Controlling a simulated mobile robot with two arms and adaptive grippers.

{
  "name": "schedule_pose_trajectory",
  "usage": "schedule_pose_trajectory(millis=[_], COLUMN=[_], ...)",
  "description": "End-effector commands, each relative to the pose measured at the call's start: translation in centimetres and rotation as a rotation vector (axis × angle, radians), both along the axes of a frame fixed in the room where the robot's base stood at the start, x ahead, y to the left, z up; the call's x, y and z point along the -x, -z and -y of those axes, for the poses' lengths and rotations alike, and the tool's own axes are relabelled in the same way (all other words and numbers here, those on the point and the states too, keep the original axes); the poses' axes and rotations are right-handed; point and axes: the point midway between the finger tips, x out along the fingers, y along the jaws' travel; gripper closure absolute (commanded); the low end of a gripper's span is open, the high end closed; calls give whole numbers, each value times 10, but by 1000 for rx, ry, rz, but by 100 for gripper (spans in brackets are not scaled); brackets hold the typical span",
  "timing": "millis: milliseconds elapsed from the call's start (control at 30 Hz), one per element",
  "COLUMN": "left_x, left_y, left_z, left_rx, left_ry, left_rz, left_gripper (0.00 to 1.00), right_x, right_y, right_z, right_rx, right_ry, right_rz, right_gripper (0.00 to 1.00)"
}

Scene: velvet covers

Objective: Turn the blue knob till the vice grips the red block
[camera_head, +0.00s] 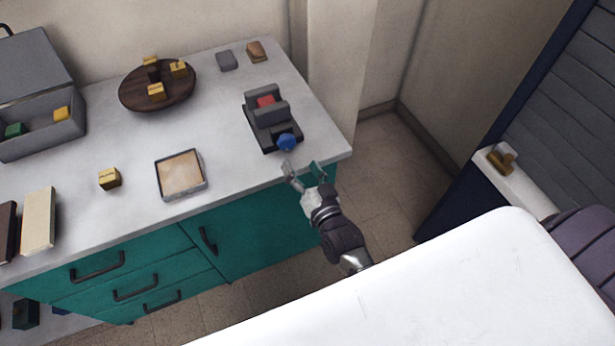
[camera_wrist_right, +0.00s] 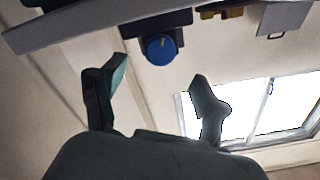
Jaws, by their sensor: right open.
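A dark grey vice (camera_head: 267,122) sits near the right end of the white counter. A red block (camera_head: 266,101) lies between its two grey jaws; I cannot tell whether both jaws touch it. The blue knob (camera_head: 287,142) is on the vice's near end, close to the counter's front edge. My right gripper (camera_head: 304,170) is open and empty, just in front of and below the knob, apart from it. In the right wrist view the blue knob (camera_wrist_right: 161,48) shows beyond and between the open fingers (camera_wrist_right: 160,85). My left gripper is not in view.
The counter (camera_head: 225,122) also holds a square tray (camera_head: 203,189), a yellow block (camera_head: 109,179), a round wooden board (camera_head: 132,100) with several blocks, and an open grey box (camera_head: 79,136). Two small blocks lie behind the vice. A white surface (camera_head: 440,290) fills the lower right.

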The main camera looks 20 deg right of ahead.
Motion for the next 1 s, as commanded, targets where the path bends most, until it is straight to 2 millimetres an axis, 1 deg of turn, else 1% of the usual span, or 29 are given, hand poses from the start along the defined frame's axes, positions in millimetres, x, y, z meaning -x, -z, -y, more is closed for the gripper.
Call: schedule_pose_trajectory(millis=[33, 100, 200, 300, 867, 933, 967, 1000], left_x=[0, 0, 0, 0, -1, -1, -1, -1], left_y=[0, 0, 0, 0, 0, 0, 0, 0], left_z=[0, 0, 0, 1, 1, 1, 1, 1], left_rx=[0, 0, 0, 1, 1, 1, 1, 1], left_ry=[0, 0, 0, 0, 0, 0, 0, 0], left_rz=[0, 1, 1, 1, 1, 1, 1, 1], left_gripper=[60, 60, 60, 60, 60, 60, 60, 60], right_x=[11, 21, 31, 37, 38, 38, 39, 41], right_y=[1, 1, 0, 0, 0, 7, 13, 24], right_z=[0, 1, 1, 1, 1, 0, 0, -2], right_rx=[0, 0, 1, 1, 1, 7, 12, 23], right_ry=[-1, -1, 0, 0, 0, -4, -7, -14], right_rz=[-3, -2, -1, -1, -1, -15, -29, -55], right_gripper=[26, 26, 26, 26, 26, 26, 26, 26])
